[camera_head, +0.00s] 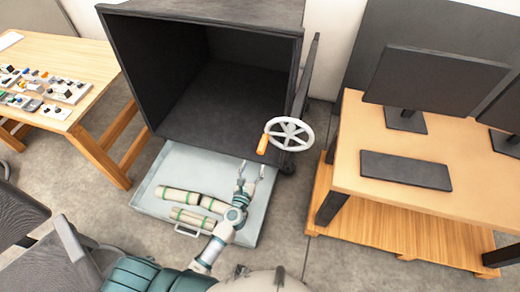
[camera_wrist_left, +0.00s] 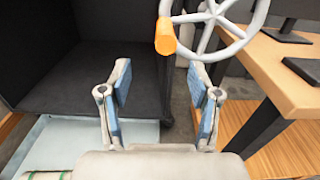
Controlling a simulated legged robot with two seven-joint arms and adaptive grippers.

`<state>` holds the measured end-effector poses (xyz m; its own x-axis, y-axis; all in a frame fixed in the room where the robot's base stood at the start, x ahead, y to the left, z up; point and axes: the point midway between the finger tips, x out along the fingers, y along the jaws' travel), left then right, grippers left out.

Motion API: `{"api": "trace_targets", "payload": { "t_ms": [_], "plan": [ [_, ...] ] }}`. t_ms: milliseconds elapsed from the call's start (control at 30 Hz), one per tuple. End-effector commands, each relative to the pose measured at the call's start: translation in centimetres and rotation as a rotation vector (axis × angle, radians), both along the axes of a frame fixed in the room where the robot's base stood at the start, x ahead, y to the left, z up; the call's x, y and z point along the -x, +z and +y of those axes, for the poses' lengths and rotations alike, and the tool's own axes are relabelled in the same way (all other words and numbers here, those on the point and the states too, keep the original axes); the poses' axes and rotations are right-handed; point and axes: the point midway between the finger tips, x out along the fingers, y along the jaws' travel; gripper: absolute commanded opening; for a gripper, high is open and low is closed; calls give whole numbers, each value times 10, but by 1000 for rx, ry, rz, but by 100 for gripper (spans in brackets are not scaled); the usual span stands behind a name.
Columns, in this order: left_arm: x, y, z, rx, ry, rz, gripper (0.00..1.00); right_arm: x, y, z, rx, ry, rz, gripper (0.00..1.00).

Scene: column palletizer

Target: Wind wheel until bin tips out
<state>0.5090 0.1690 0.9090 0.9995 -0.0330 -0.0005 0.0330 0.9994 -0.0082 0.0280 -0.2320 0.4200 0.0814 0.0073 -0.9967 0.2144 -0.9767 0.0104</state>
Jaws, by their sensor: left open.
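The white spoked wheel (camera_head: 288,133) is at the right side of the dark bin (camera_head: 215,90), with its orange handle (camera_head: 263,144) at lower left. In the left wrist view the wheel (camera_wrist_left: 214,14) and orange handle (camera_wrist_left: 165,36) show above the fingertips. The bin's open side faces me and its visible interior looks empty. My left gripper (camera_head: 258,168) is open and empty, below and apart from the handle. Its two blue-padded fingers are spread in the left wrist view (camera_wrist_left: 158,75). My right gripper is not in view.
A pale tray (camera_head: 150,200) below the bin holds several green-banded rolls (camera_head: 187,217). A wooden desk (camera_head: 440,205) with monitors and a keyboard stands close on the right. A table (camera_head: 95,105) with small parts is at left. Chairs are at lower left.

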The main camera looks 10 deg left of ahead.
Motion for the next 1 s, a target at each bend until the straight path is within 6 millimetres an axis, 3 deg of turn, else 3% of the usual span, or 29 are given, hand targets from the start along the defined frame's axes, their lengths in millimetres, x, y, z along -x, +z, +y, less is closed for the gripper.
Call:
{"api": "trace_targets", "payload": {
  "t_ms": [600,1000],
  "plan": [
    [-82,0,-2,1,-1,-1,62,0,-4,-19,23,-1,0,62],
    [-108,-1,-5,-2,-1,1,62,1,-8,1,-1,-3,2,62]
  ]
}}
